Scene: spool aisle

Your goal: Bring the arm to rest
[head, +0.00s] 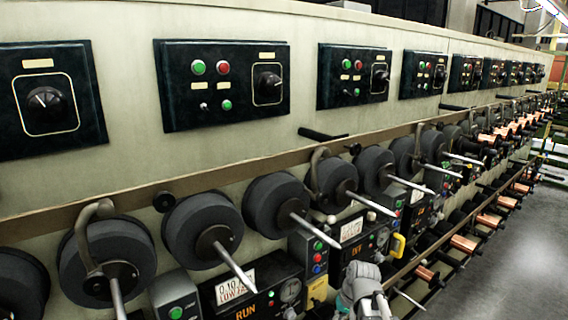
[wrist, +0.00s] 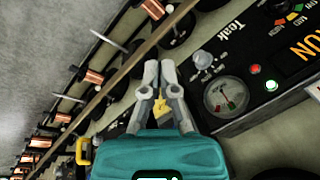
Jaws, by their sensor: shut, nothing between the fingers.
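My gripper (wrist: 160,66) shows in the wrist view with its two grey fingers together and nothing between them. Its teal body fills the bottom middle of that view. In the head view a grey part of my arm or gripper (head: 362,288) shows at the bottom, right of centre, in front of the machine's lower row. Most of the arm is out of view.
Black spools (head: 203,228) with metal spindles jutting outward line the long machine. Control panels (head: 222,84) run above them. A gauge (wrist: 226,96) lies right of my fingers. Copper spools (head: 465,243) sit along the lower rail. Bare floor (head: 510,265) lies at right.

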